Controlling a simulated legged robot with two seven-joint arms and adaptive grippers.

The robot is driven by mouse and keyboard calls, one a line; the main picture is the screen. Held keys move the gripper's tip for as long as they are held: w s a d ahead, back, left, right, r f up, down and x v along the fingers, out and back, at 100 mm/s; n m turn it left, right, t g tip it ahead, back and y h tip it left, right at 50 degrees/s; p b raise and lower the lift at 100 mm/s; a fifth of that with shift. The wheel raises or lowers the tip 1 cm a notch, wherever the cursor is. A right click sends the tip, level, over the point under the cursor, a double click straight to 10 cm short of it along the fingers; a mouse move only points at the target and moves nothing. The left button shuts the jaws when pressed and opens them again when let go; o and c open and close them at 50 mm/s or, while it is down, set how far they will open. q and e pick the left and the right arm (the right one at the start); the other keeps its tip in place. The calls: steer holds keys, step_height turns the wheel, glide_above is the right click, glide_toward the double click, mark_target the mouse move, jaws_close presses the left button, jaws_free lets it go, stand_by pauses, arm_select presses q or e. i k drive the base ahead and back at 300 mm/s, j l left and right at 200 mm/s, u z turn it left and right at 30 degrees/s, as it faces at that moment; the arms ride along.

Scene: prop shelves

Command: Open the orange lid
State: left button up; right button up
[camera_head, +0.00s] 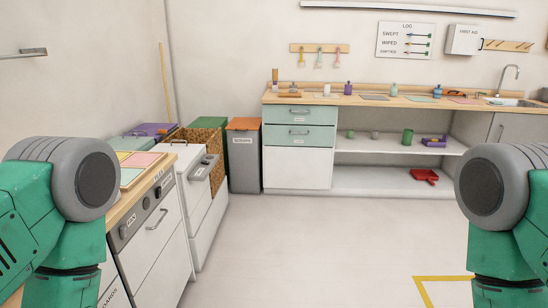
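The orange lid (243,124) lies flat and shut on top of a tall grey bin (243,162) with a white label on its front. The bin stands on the floor at the back, left of the middle, between a green-lidded bin (209,122) and the white and mint drawer unit. Only the green and grey upper parts of my arms show, at the left and right edges. Both of my grippers are out of view, so their state and position do not show. The bin is well ahead of me.
A counter with drawers (155,228) runs along the left, with a white cabinet (199,195) and a brown woven bin (217,164) beyond it. A long wooden worktop (383,101) with shelves lines the back wall. The floor (300,245) ahead is clear, with a yellow marking at right.

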mark_target(245, 124)
steer(key=i, duration=1.95)
steer(key=i+u, duration=0.25)
steer(key=i, duration=0.25)
steer(key=i+l+u, duration=0.2)
steer(key=i, duration=0.25)
steer(key=i+l+u, duration=0.25)
steer(key=i, duration=0.2)
steer(key=i+l+u, duration=1)
steer(key=l, duration=0.15)
steer(key=i+l+u, duration=0.25)
steer(key=l+u, duration=0.25)
steer(key=l, duration=0.25)
steer(key=i, duration=0.05)
